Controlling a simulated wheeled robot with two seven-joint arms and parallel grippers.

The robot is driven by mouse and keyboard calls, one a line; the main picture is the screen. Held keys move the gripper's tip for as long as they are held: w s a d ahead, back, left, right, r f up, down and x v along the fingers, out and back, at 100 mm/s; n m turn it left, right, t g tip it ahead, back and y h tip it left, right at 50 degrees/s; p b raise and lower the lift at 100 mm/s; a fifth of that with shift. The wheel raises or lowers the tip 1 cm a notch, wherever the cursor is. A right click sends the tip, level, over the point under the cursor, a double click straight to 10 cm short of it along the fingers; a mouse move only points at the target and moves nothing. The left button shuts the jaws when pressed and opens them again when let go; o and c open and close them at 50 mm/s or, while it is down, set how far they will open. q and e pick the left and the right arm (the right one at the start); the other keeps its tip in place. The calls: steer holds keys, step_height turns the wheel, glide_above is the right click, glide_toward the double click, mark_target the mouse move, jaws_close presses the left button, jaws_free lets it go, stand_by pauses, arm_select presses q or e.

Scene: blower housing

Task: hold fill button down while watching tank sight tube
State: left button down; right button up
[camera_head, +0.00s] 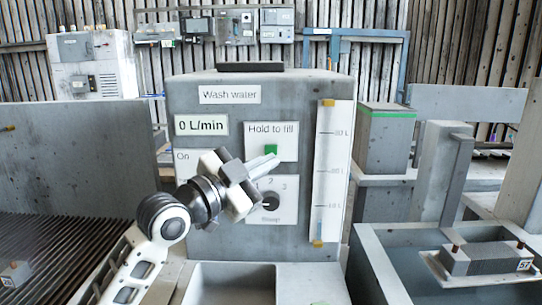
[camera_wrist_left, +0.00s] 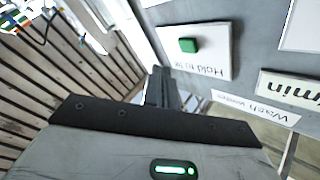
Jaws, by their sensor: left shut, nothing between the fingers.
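The green fill button (camera_head: 271,150) sits on a white plate labelled "Hold to fill" on the grey wash water panel (camera_head: 230,90). It also shows in the left wrist view (camera_wrist_left: 188,45). My left gripper (camera_head: 273,162) is shut and empty, its fingertips just below the button in the head view. In the left wrist view its fingers (camera_wrist_left: 162,85) appear apart from the button. The tank sight tube (camera_head: 328,170) is a tall pale strip with litre marks and brass fittings at both ends; I cannot make out a liquid level. My right gripper is out of view.
The flow display (camera_head: 201,125) reads 0 L/min. A dark selector knob (camera_head: 271,200) labelled "Sleep" or similar sits below the button, partly behind my gripper. A basin (camera_head: 232,280) lies below the panel. A grey trough (camera_head: 385,270) stands at right.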

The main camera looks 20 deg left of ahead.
mark_target(271, 150)
arm_select(q)
steer(key=shift+w+a, duration=0.2)
steer(key=shift+w, duration=0.45)
steer(key=shift+w+a, duration=0.2)
steer(key=shift+w, duration=0.45)
steer(key=shift+w, duration=0.1)
stand_by(1.0)
steer(key=shift+w+a, duration=0.1)
steer(key=shift+w, duration=0.2)
steer(key=shift+w+a+b, duration=0.1)
steer(key=shift+w+b, duration=0.25)
steer(key=shift+w, duration=0.05)
stand_by(4.9)
